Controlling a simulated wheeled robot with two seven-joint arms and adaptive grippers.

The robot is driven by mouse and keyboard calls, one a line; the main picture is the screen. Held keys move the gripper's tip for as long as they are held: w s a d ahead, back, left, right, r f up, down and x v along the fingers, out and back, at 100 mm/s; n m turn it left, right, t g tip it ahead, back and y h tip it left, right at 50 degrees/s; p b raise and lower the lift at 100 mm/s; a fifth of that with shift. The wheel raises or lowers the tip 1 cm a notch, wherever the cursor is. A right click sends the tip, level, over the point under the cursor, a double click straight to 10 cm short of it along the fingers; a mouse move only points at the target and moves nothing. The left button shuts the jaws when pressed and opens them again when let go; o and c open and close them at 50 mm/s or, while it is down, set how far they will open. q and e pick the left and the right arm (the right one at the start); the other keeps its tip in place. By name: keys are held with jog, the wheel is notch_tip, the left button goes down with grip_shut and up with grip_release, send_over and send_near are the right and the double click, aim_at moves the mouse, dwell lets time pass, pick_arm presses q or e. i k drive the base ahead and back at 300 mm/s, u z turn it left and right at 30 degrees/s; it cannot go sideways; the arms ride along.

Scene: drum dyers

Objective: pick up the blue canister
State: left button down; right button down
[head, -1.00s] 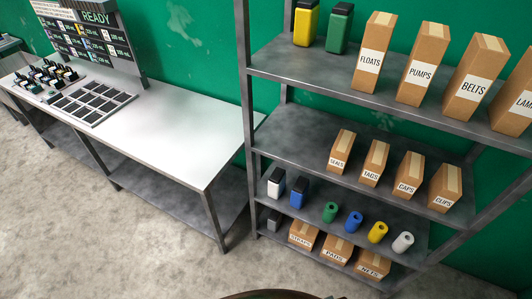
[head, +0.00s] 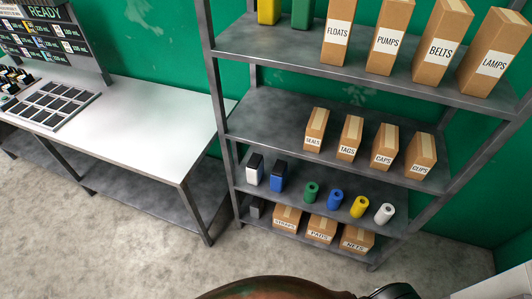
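The blue canister (head: 279,176) has a black cap and stands upright on a lower shelf of the metal rack, near its left end. A white canister (head: 255,169) with a black cap stands just to its left. A green roll-like item (head: 311,191) stands to its right, with a gap between. A blue roll (head: 335,199) farther right has a similar colour but no black cap. Neither gripper shows in the head view.
The shelf also holds a yellow roll (head: 359,207) and a white roll (head: 385,213). Labelled boxes stand above and below, including the SEALS box (head: 316,130). A rack post (head: 217,110) rises left of the canisters. A white-topped table (head: 150,120) stands left; the floor (head: 110,240) before it is clear.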

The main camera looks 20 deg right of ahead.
aim_at(278, 177)
jog(key=z, duration=0.15)
jog(key=k, duration=0.35)
jog(key=u, duration=0.75)
jog(key=i, duration=1.6)
jog(key=z, duration=0.6)
